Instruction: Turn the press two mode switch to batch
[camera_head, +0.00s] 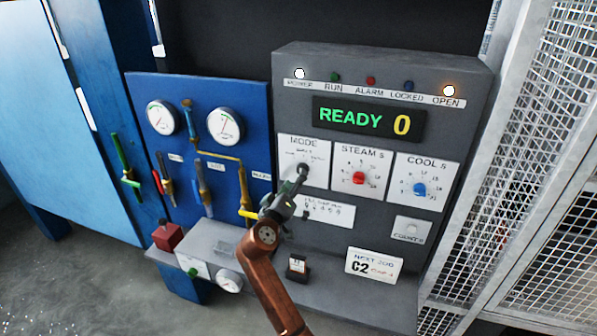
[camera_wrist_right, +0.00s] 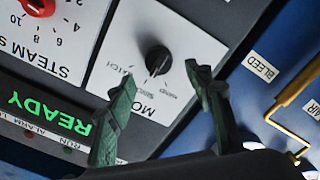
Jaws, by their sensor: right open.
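The mode switch is a black knob (camera_wrist_right: 157,58) on a white panel marked MODE (camera_head: 312,150). The wrist view shows it upside down, with small position words around the knob; a pale mark on the knob faces the lettering, but I cannot tell which word it points at. My right gripper (camera_head: 296,184) is in front of this panel and covers part of the knob in the head view. In the wrist view its two green fingers (camera_wrist_right: 160,84) are open, spread to either side of the knob and apart from it. My left gripper is not in view.
The display (camera_head: 368,120) reads READY 0; the OPEN lamp (camera_head: 449,91) glows. A red steam knob (camera_head: 358,178) and blue cool knob (camera_head: 419,189) sit to the right. A blue valve board (camera_head: 208,100) with gauges and levers stands left. A ledge (camera_head: 345,296) lies below.

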